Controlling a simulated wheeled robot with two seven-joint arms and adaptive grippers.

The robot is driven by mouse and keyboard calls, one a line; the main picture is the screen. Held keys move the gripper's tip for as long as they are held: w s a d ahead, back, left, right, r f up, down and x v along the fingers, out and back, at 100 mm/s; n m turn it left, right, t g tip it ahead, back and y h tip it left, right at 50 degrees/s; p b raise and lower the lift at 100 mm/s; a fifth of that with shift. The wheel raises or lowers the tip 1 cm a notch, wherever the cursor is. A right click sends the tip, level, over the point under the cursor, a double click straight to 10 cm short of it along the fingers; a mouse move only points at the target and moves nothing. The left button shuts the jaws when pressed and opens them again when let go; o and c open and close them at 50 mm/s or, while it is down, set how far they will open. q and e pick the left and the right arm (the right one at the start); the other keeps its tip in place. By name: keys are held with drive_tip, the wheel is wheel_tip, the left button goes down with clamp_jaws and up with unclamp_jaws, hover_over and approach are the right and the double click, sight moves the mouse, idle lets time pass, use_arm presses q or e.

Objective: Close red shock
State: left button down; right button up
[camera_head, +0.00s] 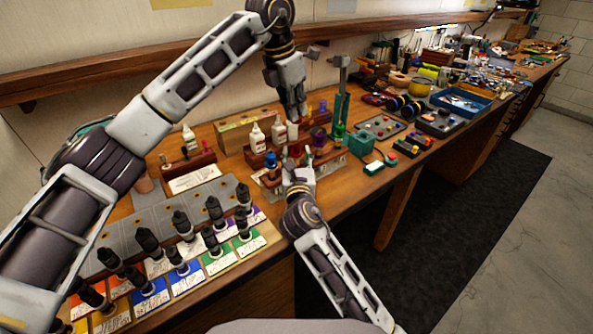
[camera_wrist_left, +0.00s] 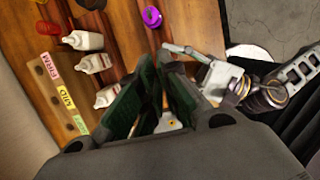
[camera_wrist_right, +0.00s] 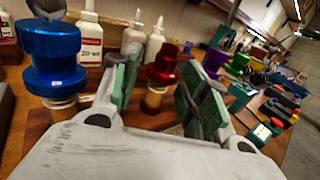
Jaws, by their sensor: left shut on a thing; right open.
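The red shock (camera_wrist_right: 162,70) stands upright in the right wrist view, with a red top over an amber lower part. My right gripper (camera_wrist_right: 160,88) is open, one green-padded finger to each side of the shock, which stands beyond the fingers or between them; I cannot tell which. In the head view my right gripper (camera_head: 298,168) is low at the shock stand. My left gripper (camera_head: 297,115) hangs pointing down above the workbench, behind the right one. In the left wrist view its dark green pads (camera_wrist_left: 150,103) are close together; the small part they hold is mostly hidden.
A blue shock (camera_wrist_right: 52,62) stands left of the red one; a purple shock (camera_wrist_right: 214,60) and a green shock (camera_wrist_right: 238,63) stand right. White bottles (camera_wrist_right: 90,38) stand behind. A teal post (camera_head: 340,95) rises nearby.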

drive_tip(key=shift+w, duration=0.6)
clamp_jaws()
